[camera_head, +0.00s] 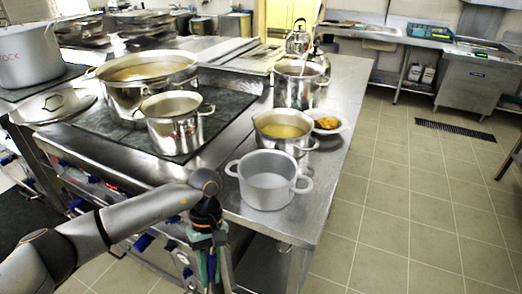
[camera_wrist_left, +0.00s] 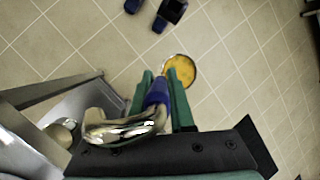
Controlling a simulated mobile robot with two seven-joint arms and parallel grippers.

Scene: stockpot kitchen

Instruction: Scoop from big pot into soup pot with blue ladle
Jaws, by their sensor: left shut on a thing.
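My left gripper (camera_head: 210,262) hangs in front of the counter's near edge, fingers down. In the left wrist view its green fingers (camera_wrist_left: 160,92) are shut on the blue handle of the ladle (camera_wrist_left: 157,93). The ladle's bowl (camera_wrist_left: 182,70) holds something yellow-orange, above the floor. A large steel pot (camera_head: 128,95) with brownish contents stands on the stove. A smaller steel pot with yellow soup (camera_head: 283,145) stands on the counter. An empty-looking grey pot (camera_head: 267,188) is nearest my gripper. I cannot tell which is the soup pot. My right gripper is out of view.
A medium steel pot (camera_head: 174,128) is on the stove's front. A tall pot (camera_head: 301,88), a kettle (camera_head: 298,40) and a plate of food (camera_head: 326,125) stand behind. A grey lettered pot (camera_head: 28,58) and a lid (camera_head: 54,104) are at left.

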